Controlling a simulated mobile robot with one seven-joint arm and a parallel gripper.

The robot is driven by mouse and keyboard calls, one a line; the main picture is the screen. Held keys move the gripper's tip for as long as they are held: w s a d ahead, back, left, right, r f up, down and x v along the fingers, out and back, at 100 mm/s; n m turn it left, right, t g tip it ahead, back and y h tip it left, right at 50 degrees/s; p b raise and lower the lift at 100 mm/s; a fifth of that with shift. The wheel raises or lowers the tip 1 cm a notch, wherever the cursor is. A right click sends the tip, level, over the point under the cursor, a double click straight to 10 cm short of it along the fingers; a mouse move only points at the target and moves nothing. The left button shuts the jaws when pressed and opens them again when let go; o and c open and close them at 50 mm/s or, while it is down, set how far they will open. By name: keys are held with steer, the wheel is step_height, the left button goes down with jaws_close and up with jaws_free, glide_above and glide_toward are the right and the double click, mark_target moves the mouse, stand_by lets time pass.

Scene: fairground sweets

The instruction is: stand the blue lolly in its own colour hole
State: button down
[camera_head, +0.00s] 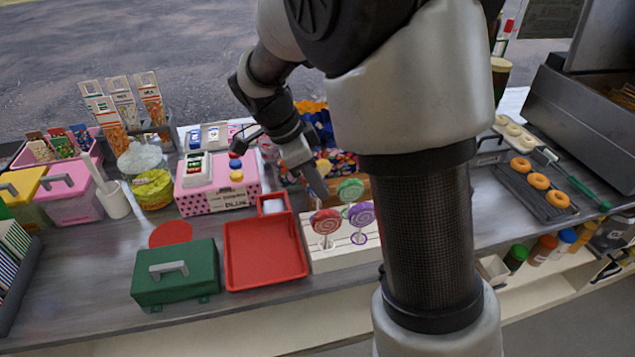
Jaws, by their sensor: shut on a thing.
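My gripper (317,184) is at the lower end of my arm, just above and behind the white lolly stand (325,262). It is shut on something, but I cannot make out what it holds. My arm hides the stand's right end.
A red tray (265,262) adjoins the stand's left side. A green lidded box (176,275) and a pink box (217,196) are further left. Bright wrapped sweets (340,162) lie behind the stand. A rack of doughnuts (545,196) is at the right.

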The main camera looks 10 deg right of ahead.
steer(key=shift+f, duration=0.1)
steer(key=shift+f+b, duration=1.05)
steer(key=shift+f, duration=0.05)
steer(key=c, duration=1.7)
jaws_free()
steer(key=shift+o, duration=0.4)
steer(key=o, duration=0.5)
steer(key=shift+c, duration=0.2)
